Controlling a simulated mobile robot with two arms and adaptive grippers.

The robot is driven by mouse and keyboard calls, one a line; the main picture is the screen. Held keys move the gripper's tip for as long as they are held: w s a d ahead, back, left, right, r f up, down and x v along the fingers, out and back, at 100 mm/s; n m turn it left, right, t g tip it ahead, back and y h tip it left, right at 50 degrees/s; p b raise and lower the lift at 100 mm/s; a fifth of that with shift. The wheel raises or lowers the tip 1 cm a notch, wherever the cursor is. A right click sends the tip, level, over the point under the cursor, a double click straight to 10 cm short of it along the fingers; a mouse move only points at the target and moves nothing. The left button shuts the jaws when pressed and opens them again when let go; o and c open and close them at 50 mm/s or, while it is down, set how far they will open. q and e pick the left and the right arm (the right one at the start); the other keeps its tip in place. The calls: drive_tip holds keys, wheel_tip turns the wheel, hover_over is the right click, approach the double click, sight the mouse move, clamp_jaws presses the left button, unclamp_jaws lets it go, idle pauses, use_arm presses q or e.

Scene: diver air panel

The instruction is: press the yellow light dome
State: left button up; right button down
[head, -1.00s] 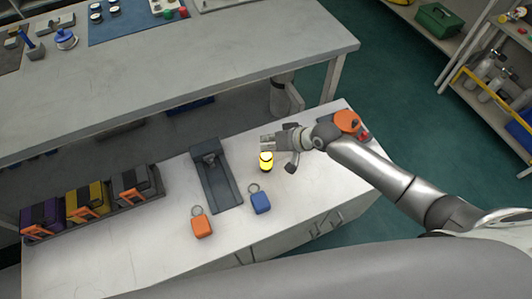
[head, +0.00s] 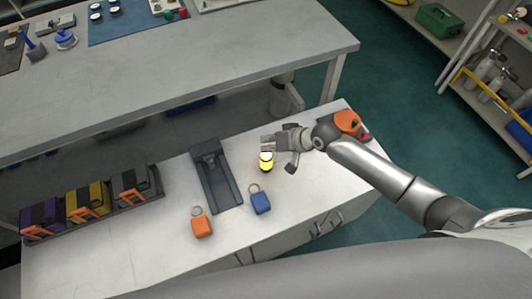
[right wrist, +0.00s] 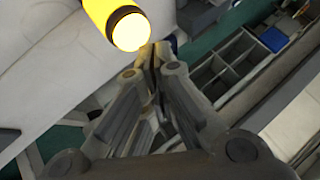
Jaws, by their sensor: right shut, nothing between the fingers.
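The yellow light dome (head: 266,160) glows bright yellow on a small dark base on the white near bench. In the right wrist view the glowing yellow light dome (right wrist: 112,14) shows at the top, with a dark ring near its bright end. My right gripper (head: 268,143) is shut and empty, just beyond the dome in the head view. In the right wrist view the closed fingertips (right wrist: 157,50) are close beside the dome; I cannot tell whether they touch it. My left gripper is not in view.
A dark grey tray-like stand (head: 217,177) lies left of the dome. A blue tag (head: 261,203) and an orange tag (head: 202,226) lie in front. A rack of purple, yellow and grey boxes (head: 88,200) is at the left. A larger bench (head: 200,70) stands behind.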

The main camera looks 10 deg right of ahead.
drive_tip(key=shift+f, duration=0.6)
idle(0.3)
drive_tip(key=shift+r, duration=0.1)
drive_tip(key=shift+r+p, duration=0.55)
wheel_tip(320, 180, up, 6)
drive_tip(key=p, duration=0.6)
idle(0.3)
